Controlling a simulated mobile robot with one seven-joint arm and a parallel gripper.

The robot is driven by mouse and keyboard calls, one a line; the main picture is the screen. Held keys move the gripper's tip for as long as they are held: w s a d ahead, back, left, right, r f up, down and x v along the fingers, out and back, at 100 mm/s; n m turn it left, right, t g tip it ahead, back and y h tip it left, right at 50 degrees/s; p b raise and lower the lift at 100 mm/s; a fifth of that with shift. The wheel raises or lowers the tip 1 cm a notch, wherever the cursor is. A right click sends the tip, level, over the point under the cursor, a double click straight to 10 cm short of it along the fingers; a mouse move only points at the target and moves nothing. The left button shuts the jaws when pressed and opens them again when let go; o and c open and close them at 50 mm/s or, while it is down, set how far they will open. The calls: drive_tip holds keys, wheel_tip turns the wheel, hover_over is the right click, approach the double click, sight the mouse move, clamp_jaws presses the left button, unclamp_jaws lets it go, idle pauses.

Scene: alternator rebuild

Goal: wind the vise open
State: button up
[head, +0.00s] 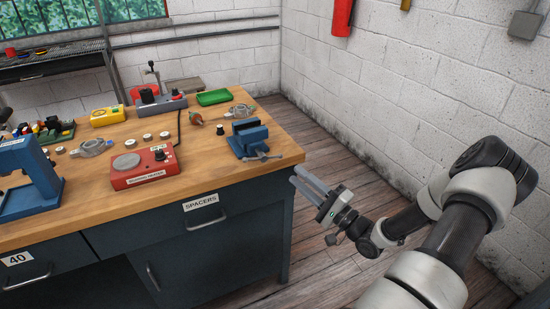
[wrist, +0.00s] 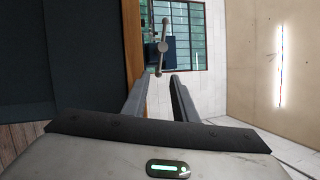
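The blue vise (head: 248,138) sits at the right front corner of the wooden workbench, and its grey handle bar (head: 264,156) hangs at the bench edge. The gap between its jaws is too small to judge. My gripper (head: 297,174) is off the bench's right end, just right of and below the handle, apart from it. In the wrist view the fingers of my gripper (wrist: 158,78) are spread with nothing between them. The handle bar (wrist: 163,48) stands nearly upright ahead of the fingertips, and the dark blue vise body (wrist: 183,50) is behind it.
The workbench (head: 90,205) has a dark front with a "SPACERS" drawer. A red heater (head: 146,167), a blue press (head: 27,180), a green tray (head: 214,97) and small parts stand on it. Wooden floor (head: 335,150) is open between bench and white block wall.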

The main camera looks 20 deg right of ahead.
sight(275, 157)
drive_tip(key=x, duration=1)
drive_tip(key=shift+w+a, duration=0.1)
drive_tip(key=shift+w, duration=0.3)
clamp_jaws()
